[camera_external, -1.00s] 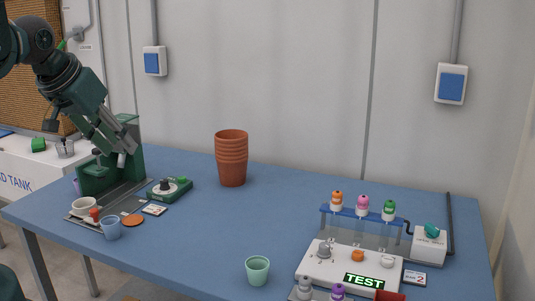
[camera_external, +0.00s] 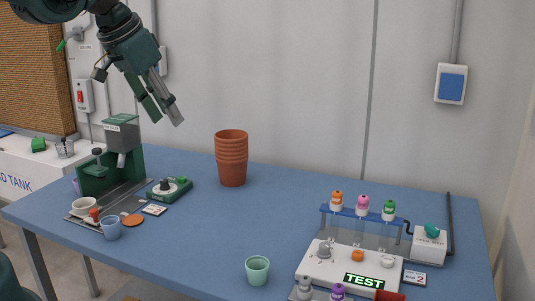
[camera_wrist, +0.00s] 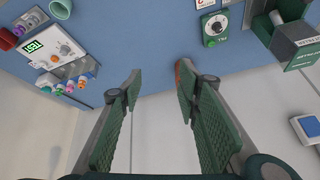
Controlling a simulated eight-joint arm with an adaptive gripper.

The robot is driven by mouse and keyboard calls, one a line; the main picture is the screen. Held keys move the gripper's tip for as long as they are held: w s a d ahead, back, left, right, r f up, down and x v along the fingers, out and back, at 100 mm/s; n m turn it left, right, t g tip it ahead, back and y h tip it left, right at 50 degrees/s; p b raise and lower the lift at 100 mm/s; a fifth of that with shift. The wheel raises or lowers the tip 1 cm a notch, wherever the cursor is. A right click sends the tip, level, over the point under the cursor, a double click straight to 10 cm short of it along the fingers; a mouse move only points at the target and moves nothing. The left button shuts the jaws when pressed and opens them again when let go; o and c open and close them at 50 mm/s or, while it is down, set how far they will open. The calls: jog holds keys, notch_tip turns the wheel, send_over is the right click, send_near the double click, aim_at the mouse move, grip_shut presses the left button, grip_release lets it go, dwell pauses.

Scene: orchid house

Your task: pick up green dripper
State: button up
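The green dripper (camera_external: 388,210) is a small white bottle with a green cap. It stands upright at the right end of the blue rack (camera_external: 345,211), beside a pink-capped dripper (camera_external: 362,204) and an orange-capped dripper (camera_external: 337,199). My gripper (camera_external: 167,120) is open and empty, high above the left part of the table and far from the rack. In the wrist view my gripper (camera_wrist: 160,78) shows its two green pads well apart with nothing between them.
A stack of terracotta pots (camera_external: 231,160) stands between my gripper and the rack. A green machine (camera_external: 110,160) is at the left. A mint cup (camera_external: 257,270) and white test unit (camera_external: 345,268) are nearer the front. The middle of the blue table (camera_external: 275,220) is clear.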

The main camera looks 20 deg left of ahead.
jog(key=w+d+r+m+g+p, duration=0.2)
jog(key=w+d+m+p, duration=0.15)
jog(key=w+d, duration=0.55)
jog(key=m+g+p, duration=0.4)
jog(key=m+p, duration=0.4)
jog(key=m, duration=0.4)
send_near(389, 201)
jog(key=a, duration=0.1)
jog(key=shift+s+d+f, duration=0.15)
jog(key=shift+d+f, duration=0.35)
jog(key=shift+f, duration=0.35)
jog(key=shift+d+f, duration=0.15)
jog(key=shift+f, duration=1.15)
jog(key=shift+f, duration=0.1)
